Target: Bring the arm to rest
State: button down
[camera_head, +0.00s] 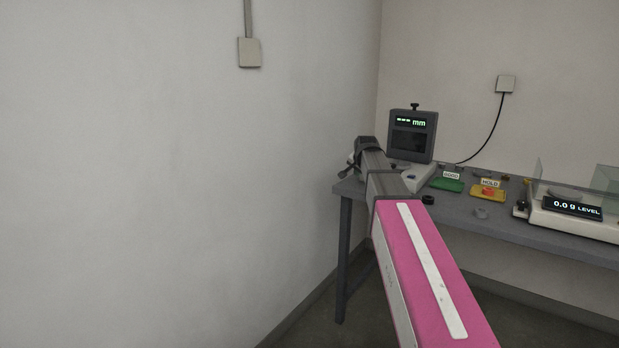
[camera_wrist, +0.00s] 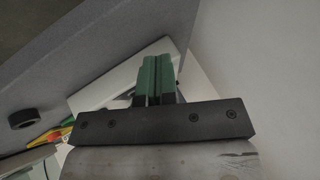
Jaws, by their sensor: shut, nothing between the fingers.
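My arm (camera_head: 425,265), pink with a white strip, reaches from the bottom of the head view toward the left end of the grey bench (camera_head: 465,213). Its grey far end is over the bench's left corner, close to the wall; there the fingers are too small to make out. In the wrist view my gripper (camera_wrist: 157,62) shows two green fingers side by side, shut with nothing between them. Beyond them are a pale flat surface and the grey bench top; I cannot tell whether the fingers touch anything.
A measuring device with an "mm" display (camera_head: 411,135) stands behind my arm's end. To its right are a green tray (camera_head: 447,185), a yellow tray (camera_head: 487,193) and a scale (camera_head: 575,222) reading 0.0 g. A dark ring (camera_wrist: 24,118) lies on the bench.

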jog(key=s+f+n+g, duration=0.7)
jog(key=s+f+g, duration=0.1)
jog(key=s+f, duration=2.5)
jog(key=shift+s+a+f+n, duration=0.25)
jog(key=shift+s+f+n, duration=0.15)
jog(key=shift+f, duration=0.2)
